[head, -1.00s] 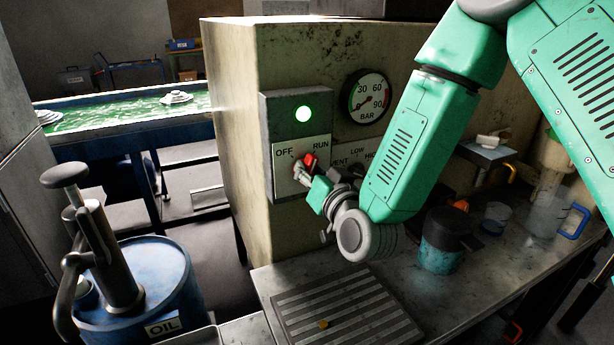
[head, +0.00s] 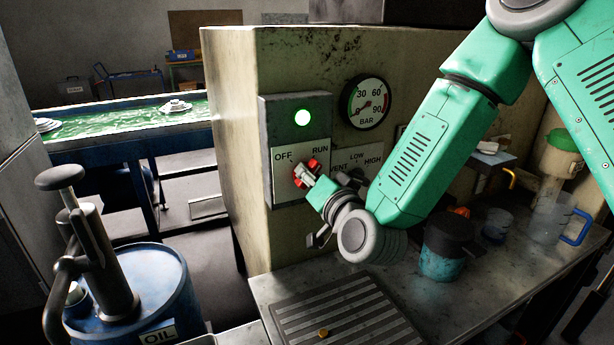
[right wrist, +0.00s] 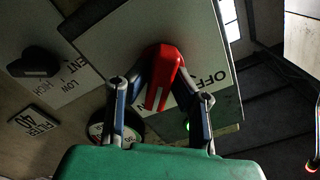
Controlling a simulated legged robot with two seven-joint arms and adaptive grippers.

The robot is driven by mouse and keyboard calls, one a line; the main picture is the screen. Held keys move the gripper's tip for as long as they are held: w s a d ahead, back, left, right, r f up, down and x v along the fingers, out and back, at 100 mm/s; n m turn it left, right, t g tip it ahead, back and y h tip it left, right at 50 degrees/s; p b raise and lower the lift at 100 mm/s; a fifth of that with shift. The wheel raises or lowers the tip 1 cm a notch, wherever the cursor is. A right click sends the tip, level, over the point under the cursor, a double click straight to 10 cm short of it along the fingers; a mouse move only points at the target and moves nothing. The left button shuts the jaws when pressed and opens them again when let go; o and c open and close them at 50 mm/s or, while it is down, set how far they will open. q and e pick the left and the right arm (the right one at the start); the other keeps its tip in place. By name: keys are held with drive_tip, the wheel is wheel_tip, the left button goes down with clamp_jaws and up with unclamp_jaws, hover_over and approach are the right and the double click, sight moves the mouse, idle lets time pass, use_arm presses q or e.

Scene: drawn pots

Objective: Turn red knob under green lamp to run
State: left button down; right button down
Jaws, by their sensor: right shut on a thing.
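The red knob (head: 299,181) sits on a pale plate (head: 286,186) marked OFF at left and RUN at right. The lit green lamp (head: 302,118) is on the grey box above it. My right gripper (head: 306,174) is shut on the red knob and partly covers it. In the right wrist view, the red knob (right wrist: 162,68) with its white stripe stands between the two fingers (right wrist: 160,95). The knob seems turned between the marks, but I cannot tell its exact setting. My left gripper is not in view.
A black knob (head: 357,175) with VENT, LOW and HIGH marks is just right, behind my wrist. A pressure gauge (head: 366,102) is above it. A dark-lidded pot (head: 442,258) and a clear jug (head: 548,218) stand on the bench. An oil drum (head: 165,285) stands at left.

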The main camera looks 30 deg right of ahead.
drive_tip(key=shift+w+d+r, duration=0.15)
drive_tip(key=shift+r, duration=0.15)
drive_tip(key=c, duration=1.4)
unclamp_jaws()
drive_tip(key=shift+c, duration=0.2)
drive_tip(key=shift+d+f, duration=0.1)
drive_tip(key=shift+f, duration=0.05)
drive_tip(key=shift+f, duration=0.1)
drive_tip(key=shift+s, duration=0.35)
drive_tip(key=s, duration=0.7)
drive_tip(key=shift+a, duration=0.2)
